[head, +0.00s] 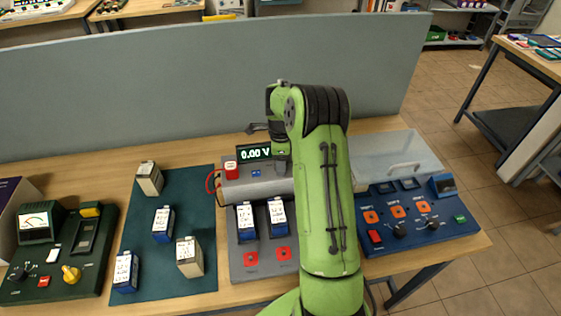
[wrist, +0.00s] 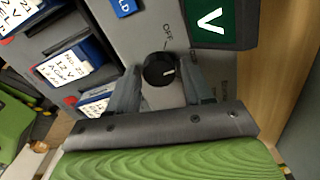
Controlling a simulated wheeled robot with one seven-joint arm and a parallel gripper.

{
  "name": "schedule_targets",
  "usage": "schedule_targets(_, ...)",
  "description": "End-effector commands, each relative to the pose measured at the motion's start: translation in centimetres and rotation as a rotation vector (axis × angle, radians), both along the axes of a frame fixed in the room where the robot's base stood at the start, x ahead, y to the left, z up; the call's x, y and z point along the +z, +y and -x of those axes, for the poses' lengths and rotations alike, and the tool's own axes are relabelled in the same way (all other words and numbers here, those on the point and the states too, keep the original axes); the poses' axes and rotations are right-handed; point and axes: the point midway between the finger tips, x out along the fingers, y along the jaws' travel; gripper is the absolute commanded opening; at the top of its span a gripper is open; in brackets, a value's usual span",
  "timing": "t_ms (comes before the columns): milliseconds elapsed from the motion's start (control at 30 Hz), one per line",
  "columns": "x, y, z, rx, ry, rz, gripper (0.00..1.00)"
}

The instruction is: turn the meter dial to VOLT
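The meter, a grey box (head: 258,183), stands at the back of the bench, and its dark display (head: 255,153) reads 0.00 V. Its dial (wrist: 159,69) is a round black knob with a white pointer mark, seen in the wrist view; the mark faces right. An OFF label is above the knob; other labels to its right are partly covered and I cannot read them. My gripper (wrist: 160,82) has one finger on each side of the knob, with narrow gaps seeming to show. In the head view my arm hides the dial.
Two batteries (head: 246,222) sit in the grey unit in front of the meter. A teal mat (head: 205,255) with several batteries lies left. A green tester (head: 60,250) is far left, a blue control panel (head: 420,232) right. A grey partition (head: 180,85) stands behind.

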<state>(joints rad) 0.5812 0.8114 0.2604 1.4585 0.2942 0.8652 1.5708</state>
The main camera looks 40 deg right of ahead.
Motion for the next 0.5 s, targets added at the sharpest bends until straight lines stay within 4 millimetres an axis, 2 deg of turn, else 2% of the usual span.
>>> schedule_targets(267, 0.2, 0.0, 0.0, 0.002, -0.001, -0.001, 0.5)
schedule_targets(367, 1.7, 0.0, -0.1, 0.002, -0.003, 0.001, 0.5)
schedule_targets(500, 5.5, 0.0, -0.1, 0.001, -0.005, 0.001, 0.5)
